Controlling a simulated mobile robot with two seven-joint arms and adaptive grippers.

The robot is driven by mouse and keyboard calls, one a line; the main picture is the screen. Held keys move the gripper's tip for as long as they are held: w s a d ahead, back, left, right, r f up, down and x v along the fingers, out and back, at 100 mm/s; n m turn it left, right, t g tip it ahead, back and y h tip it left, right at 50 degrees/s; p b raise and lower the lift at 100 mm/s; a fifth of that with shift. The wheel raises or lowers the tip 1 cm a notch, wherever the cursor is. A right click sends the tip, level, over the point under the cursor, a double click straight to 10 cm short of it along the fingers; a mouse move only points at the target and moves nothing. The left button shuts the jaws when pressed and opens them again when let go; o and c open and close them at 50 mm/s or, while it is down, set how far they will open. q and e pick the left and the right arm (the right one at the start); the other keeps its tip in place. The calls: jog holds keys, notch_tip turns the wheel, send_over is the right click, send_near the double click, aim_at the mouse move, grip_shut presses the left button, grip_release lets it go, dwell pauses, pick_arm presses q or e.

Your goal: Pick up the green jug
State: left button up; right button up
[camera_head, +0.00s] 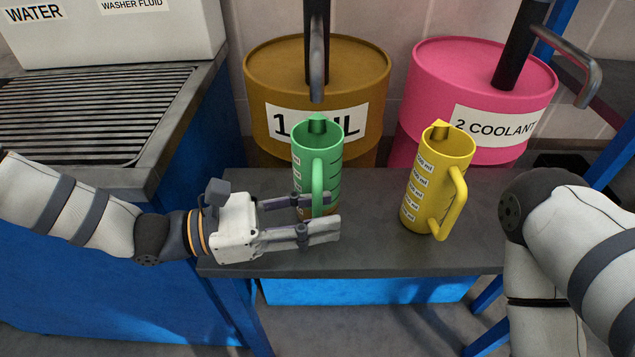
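The green jug (304,168) stands upright on the dark bench, with measuring marks on its side and its handle facing me. My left gripper (325,216) reaches in from the left at the low part of the jug. Its two fingers are apart, one at the handle's lower end and one nearer to me. I cannot tell whether either finger touches the jug. The gripper hides part of the jug's base. My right arm (570,235) shows at the right edge, but its gripper is out of view.
A yellow jug (423,175) stands upright to the right on the same bench (375,255). Behind are a brown oil drum (270,75) and a pink coolant drum (430,75), with dark spouts above. A blue cabinet with a grille (95,110) stands left.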

pick_arm(q)
jog(key=shift+d, duration=0.25)
grip_shut()
jog(key=shift+r, duration=0.5)
jog(key=s+r+p, duration=0.2)
jog(key=s, duration=1.6)
jog(key=shift+r, duration=0.25)
pick_arm(e)
jog(key=w+r, duration=0.1)
jog(key=w+r+t, duration=0.1)
jog(key=shift+w+r, duration=0.2)
jog(key=shift+r, duration=0.15)
